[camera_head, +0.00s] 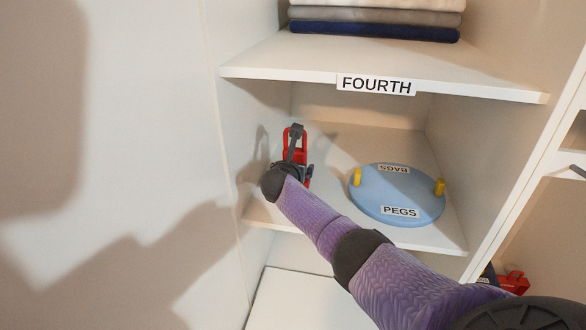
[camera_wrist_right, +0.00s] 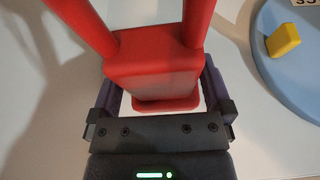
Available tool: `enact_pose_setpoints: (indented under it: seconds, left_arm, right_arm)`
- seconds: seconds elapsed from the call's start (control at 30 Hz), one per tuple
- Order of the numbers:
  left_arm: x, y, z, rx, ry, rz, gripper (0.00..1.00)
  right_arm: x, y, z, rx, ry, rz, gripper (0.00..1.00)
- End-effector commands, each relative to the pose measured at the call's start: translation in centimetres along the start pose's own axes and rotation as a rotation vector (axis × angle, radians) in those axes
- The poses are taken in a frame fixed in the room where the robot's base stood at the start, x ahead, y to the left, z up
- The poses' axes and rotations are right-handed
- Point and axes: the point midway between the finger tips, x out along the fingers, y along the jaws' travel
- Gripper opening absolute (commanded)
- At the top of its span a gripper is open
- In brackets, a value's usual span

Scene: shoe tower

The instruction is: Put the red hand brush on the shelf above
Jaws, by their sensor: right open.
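The red hand brush (camera_head: 302,141) is on the shelf board below the one labelled FOURTH, near the left wall. Its red block and two spreading red bars also show in the right wrist view (camera_wrist_right: 155,65). My right gripper (camera_head: 297,166) is at its near end, partly hidden by my wrist. In the right wrist view the open fingers (camera_wrist_right: 160,92) stand on either side of the red block; whether they touch it is unclear. The FOURTH shelf (camera_head: 300,70) is directly above. My left gripper is not in view.
Another red item (camera_head: 513,283) is at lower right.

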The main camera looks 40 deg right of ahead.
Motion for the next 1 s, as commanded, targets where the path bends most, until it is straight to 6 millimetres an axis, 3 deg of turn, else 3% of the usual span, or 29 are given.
enact_pose_setpoints:
  seconds: [0.17, 0.4, 0.6, 0.73, 1.0]
  left_arm:
    - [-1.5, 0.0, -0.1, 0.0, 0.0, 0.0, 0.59]
    - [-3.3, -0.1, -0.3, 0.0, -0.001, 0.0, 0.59]
    - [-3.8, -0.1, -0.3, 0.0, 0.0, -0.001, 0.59]
    - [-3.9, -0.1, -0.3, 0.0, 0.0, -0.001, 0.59]
    - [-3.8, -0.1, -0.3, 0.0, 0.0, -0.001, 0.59]
  right_arm:
    - [-1.8, 0.0, 0.5, -0.001, -0.002, 0.001, 1.0]
    - [-6.5, 0.0, 0.5, 0.0, 0.0, 0.004, 1.0]
    - [-10.7, 0.1, 0.2, 0.0, -0.002, 0.003, 1.0]
    - [-11.9, 0.0, 0.2, 0.001, -0.001, 0.0, 1.0]
    - [-12.1, 0.0, 0.2, 0.001, -0.001, 0.0, 1.0]
